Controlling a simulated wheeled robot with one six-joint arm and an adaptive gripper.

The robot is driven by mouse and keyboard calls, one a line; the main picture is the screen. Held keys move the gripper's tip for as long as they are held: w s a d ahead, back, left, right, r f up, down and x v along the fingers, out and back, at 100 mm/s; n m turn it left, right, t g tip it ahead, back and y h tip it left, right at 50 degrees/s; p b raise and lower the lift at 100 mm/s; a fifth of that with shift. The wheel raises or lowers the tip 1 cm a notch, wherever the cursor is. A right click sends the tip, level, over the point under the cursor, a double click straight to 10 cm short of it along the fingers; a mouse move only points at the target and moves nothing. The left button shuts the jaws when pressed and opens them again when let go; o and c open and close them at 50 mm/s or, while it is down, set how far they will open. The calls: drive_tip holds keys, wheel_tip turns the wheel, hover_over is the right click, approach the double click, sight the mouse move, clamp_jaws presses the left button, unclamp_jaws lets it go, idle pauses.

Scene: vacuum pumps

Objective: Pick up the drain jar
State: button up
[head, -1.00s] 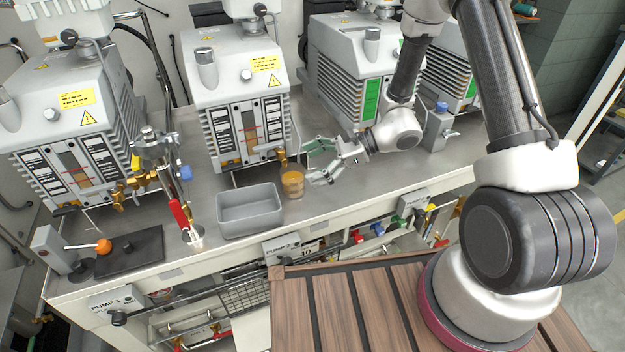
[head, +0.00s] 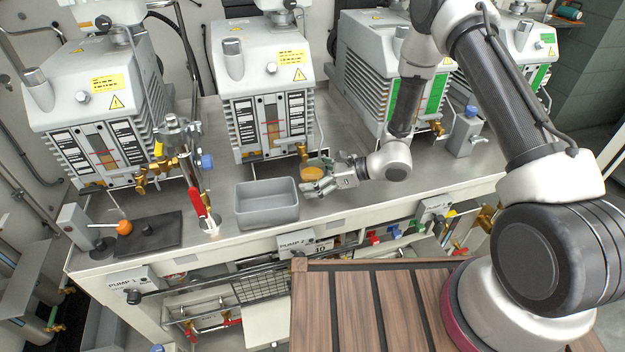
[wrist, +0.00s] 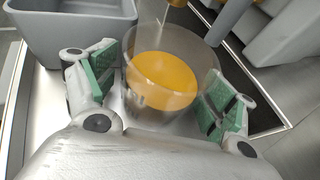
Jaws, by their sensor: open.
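The drain jar (wrist: 165,80) is a clear jar with amber liquid in it. In the wrist view it stands between the two green-padded fingers of my gripper (wrist: 165,92), which are spread on either side of it. I cannot tell whether either pad touches the glass. In the head view the jar (head: 313,173) stands on the grey bench below the drain of the middle pump, and my gripper (head: 318,184) reaches it from the right, hiding its lower part.
A grey tray (head: 267,221) stands just left of the jar, close to my gripper. The pump with a brass drain (head: 303,152) is right behind and above the jar. A red-handled valve stand (head: 196,202) is further left. Open bench lies to the right.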

drive_tip(key=c, duration=1.3)
drive_tip(key=shift+r, duration=0.1)
drive_tip(key=shift+c, duration=0.2)
